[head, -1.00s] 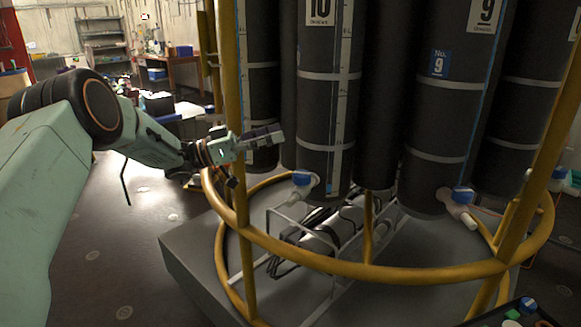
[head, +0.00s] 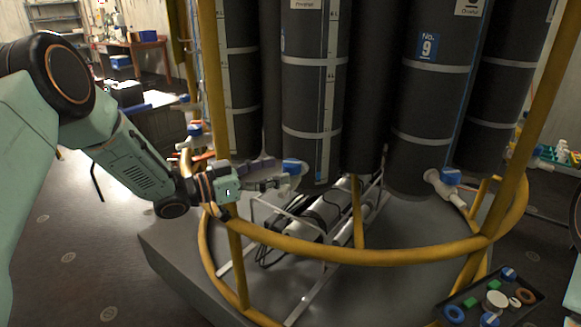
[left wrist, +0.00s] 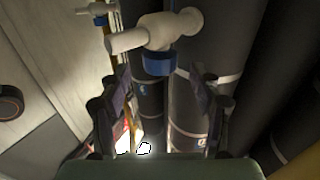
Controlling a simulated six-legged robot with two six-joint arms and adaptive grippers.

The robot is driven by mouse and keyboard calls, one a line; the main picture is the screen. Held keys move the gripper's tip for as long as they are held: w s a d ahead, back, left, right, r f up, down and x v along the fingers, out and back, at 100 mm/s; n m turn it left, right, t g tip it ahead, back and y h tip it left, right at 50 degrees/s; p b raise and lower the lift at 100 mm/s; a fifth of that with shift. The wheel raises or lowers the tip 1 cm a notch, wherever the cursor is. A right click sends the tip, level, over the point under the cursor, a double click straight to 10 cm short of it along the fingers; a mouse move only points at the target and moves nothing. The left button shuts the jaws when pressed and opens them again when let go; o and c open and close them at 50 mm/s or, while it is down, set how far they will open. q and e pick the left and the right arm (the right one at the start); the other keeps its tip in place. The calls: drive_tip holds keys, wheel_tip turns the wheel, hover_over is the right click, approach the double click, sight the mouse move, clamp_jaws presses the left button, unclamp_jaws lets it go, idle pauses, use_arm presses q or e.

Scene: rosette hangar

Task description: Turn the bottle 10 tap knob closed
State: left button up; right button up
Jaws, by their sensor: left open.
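The right gripper is out of view.
Yellow frame posts and a ring (head: 350,269) surround the bottles. Bottle 9 (head: 425,110) with its own blue-knobbed tap (head: 451,177) stands to the right. Another blue knob (head: 194,129) is at the left. A dark tray (head: 520,301) of small parts is at lower right.

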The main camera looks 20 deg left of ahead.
sight(293, 166)
use_arm(q)
drive_tip(key=x, duration=0.5)
drive_tip(key=shift+w+d, duration=0.1)
drive_tip(key=shift+d, duration=0.05)
drive_tip(key=c, duration=1.2)
drive_tip(key=shift+m, duration=0.3)
drive_tip(key=shift+m+g+h+b, duration=0.9)
drive_tip(key=shift+m+g+h, duration=0.35)
drive_tip(key=shift+g, duration=0.65)
